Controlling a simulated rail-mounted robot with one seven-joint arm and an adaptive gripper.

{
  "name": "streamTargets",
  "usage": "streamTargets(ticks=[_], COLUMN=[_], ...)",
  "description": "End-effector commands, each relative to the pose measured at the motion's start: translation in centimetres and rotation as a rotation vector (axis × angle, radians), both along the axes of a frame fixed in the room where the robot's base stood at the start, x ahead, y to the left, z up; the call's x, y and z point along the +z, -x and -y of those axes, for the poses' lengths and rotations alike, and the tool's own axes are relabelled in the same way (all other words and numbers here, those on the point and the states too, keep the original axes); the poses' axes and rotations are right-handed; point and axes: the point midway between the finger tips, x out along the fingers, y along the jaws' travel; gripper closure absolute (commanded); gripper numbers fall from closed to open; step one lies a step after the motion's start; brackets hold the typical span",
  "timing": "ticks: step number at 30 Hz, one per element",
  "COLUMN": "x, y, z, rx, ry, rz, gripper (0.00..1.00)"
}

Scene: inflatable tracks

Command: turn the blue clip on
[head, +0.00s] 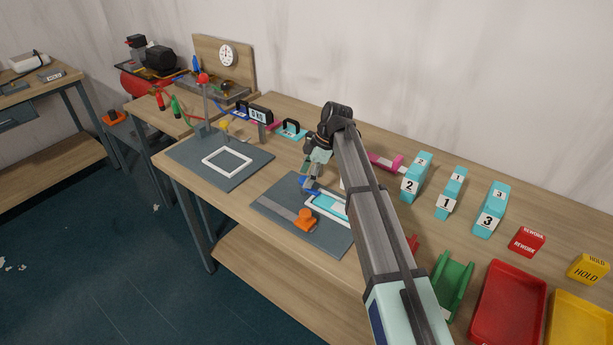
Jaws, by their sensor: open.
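The blue clip (309,184) is at the back of the right grey plate, beside a cyan track piece in a white frame (327,206). My gripper (311,183) is open, pointing down right at the blue clip. At this size I cannot tell whether its fingers touch the clip or which way the clip is turned. An orange clip (305,219) sits at the front of the same grey plate (275,206). My arm hides the right part of the cyan piece and some of the table behind it.
A second grey plate (240,172) with an empty white frame (227,162) lies to the left. Numbered cyan blocks (449,194), a red block (526,241), a yellow block (588,267), a green cradle (452,273) and a red tray (508,305) fill the right. A thin post with a red ball (203,78) stands behind the left plate.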

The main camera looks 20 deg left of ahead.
Motion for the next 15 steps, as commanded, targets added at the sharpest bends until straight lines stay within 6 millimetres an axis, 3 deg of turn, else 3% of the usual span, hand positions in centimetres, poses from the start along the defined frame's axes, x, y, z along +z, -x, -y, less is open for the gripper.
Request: streamTargets(ticks=[15], x=[8.0], y=[-1.6], z=[2.9], rx=[0.0], ry=[0.0], rz=[0.001], gripper=[0.34])
